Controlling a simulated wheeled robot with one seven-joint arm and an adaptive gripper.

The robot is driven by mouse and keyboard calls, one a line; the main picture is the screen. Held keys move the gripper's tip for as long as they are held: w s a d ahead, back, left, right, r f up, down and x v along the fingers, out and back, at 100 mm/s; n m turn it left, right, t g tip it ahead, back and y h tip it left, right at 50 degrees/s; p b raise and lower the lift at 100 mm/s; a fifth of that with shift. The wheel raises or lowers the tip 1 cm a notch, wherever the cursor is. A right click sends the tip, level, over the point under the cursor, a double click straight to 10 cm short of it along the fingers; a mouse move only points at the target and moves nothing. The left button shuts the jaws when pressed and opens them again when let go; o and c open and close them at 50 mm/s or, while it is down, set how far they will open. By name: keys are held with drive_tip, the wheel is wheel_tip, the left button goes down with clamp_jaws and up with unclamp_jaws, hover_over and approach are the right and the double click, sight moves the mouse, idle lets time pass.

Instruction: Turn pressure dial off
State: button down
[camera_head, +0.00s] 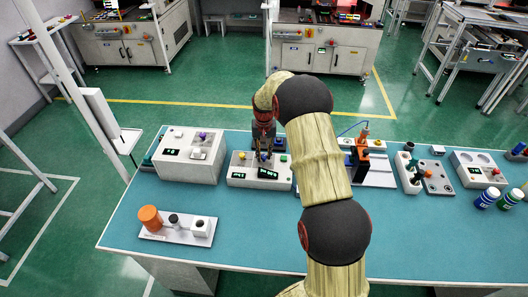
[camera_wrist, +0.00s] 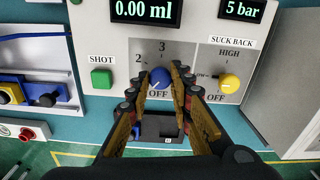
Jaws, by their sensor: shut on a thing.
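A white dispenser box (camera_head: 240,181) stands on the blue table, below my arm. Its panel fills the wrist view (camera_wrist: 132,48). A blue dial (camera_wrist: 159,79) there has the marks 2, 3 and OFF around it. My gripper (camera_wrist: 160,75) is shut on this dial, one finger on each side. The dial's pointer is hard to make out. A yellow suck back dial (camera_wrist: 229,84) is to the right and a green shot button (camera_wrist: 102,79) to the left. The displays read 0.00 ml (camera_wrist: 144,10) and 5 bar (camera_wrist: 243,9).
Another white box (camera_head: 185,160) stands close on the left. A white tray (camera_head: 180,236) with an orange cylinder (camera_head: 149,217) is at front left. More fixtures (camera_head: 434,180) line the right. The table's front middle is clear.

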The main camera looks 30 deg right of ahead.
sight(264, 156)
drive_tip(key=n+p, duration=0.1)
drive_tip(key=n, duration=0.2)
drive_tip(key=shift+r+n, duration=0.1)
drive_tip(key=shift+n, duration=0.2)
drive_tip(key=shift+n+p, duration=0.75)
drive_tip(key=shift+n, duration=1.15)
drive_tip(key=c, duration=1.6)
unclamp_jaws()
wheel_tip(264, 156, up, 12)
drive_tip(key=shift+f, duration=0.1)
